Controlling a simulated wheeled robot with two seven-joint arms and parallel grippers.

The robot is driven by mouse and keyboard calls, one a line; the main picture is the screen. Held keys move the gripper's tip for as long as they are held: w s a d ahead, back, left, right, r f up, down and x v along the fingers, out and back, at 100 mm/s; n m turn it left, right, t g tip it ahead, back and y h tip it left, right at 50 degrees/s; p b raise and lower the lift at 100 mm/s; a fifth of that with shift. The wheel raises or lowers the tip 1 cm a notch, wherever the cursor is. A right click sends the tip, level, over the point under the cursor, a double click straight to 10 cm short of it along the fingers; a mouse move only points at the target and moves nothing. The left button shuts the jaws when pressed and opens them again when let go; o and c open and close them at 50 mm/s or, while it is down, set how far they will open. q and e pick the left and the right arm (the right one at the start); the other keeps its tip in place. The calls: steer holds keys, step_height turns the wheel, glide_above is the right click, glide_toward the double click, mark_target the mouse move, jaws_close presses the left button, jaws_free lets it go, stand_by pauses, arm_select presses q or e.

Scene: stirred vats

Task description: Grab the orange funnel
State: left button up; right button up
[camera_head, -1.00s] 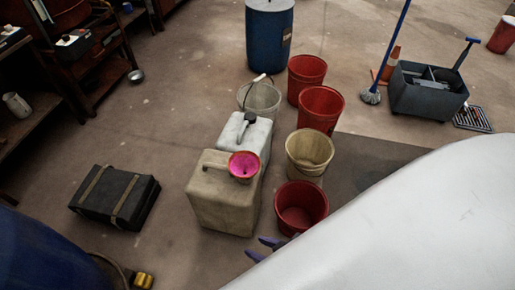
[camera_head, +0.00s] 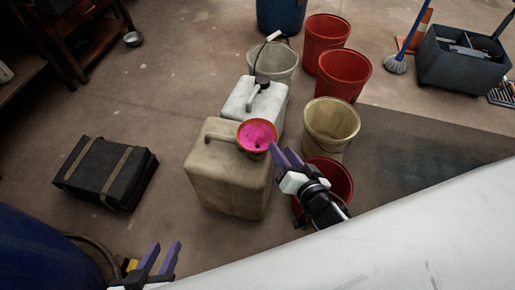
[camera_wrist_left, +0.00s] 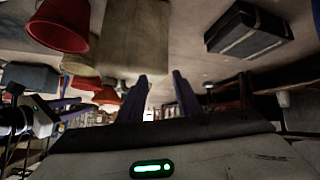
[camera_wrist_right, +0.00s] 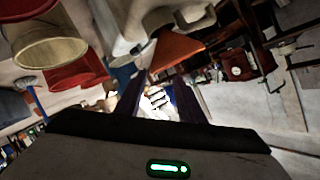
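The funnel (camera_head: 257,136) has an orange rim and a pink inside in the head view. It sits upright on top of the beige jerrycan (camera_head: 228,185), at its right corner. The right wrist view shows the orange outside of the funnel (camera_wrist_right: 178,48), just beyond the fingertips. My right gripper (camera_head: 280,150) is open and empty, close to the right of the funnel; I cannot tell if they touch. My left gripper (camera_head: 165,248) is open and empty at the lower left, well short of the jerrycan.
A white jerrycan (camera_head: 245,103) stands behind the beige one. A cream bucket (camera_head: 331,125) and red buckets (camera_head: 343,75) stand to the right, one partly hidden by my right gripper. A black case (camera_head: 85,170) lies left, a blue drum (camera_head: 40,255) lower left. Floor between case and jerrycan is clear.

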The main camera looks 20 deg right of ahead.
steer(key=b, duration=0.1)
glide_toward(267, 130)
steer(key=w, duration=0.2)
steer(key=shift+f+b+x, duration=0.15)
steer(key=shift+b+x, duration=0.35)
steer(key=shift+x, duration=0.9)
steer(key=shift+f+b+x, duration=0.15)
steer(key=shift+b+x, duration=0.3)
steer(key=shift+x, duration=1)
steer(key=shift+s, duration=0.15)
jaws_close()
